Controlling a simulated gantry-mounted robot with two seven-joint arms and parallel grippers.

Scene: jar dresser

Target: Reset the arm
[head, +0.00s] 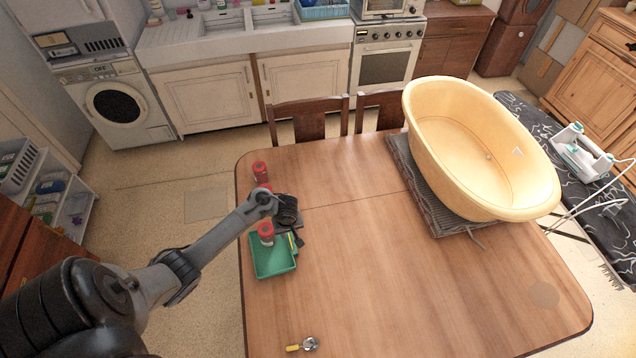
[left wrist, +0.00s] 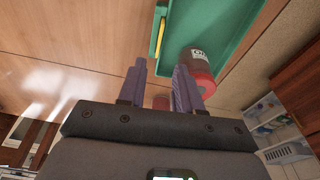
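My left gripper (head: 292,222) is above the left part of the wooden table, beside the green tray's far edge. In the left wrist view its two fingers (left wrist: 160,70) are apart with nothing clasped at their tips. A red-lidded jar (head: 266,233) stands in the green tray (head: 272,262); the jar (left wrist: 196,66) and tray (left wrist: 238,22) also show in the left wrist view, beside the fingers. Another red jar (head: 260,171) stands farther back on the table. A further red jar (head: 265,187) is partly hidden by my wrist. My right gripper is not in view.
A large yellow tub (head: 478,150) sits on a dark ribbed mat (head: 425,190) at the table's right. A yellow-handled utensil (head: 302,345) lies near the front edge. The middle of the table (head: 370,260) is clear. Chairs (head: 308,120) stand behind it.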

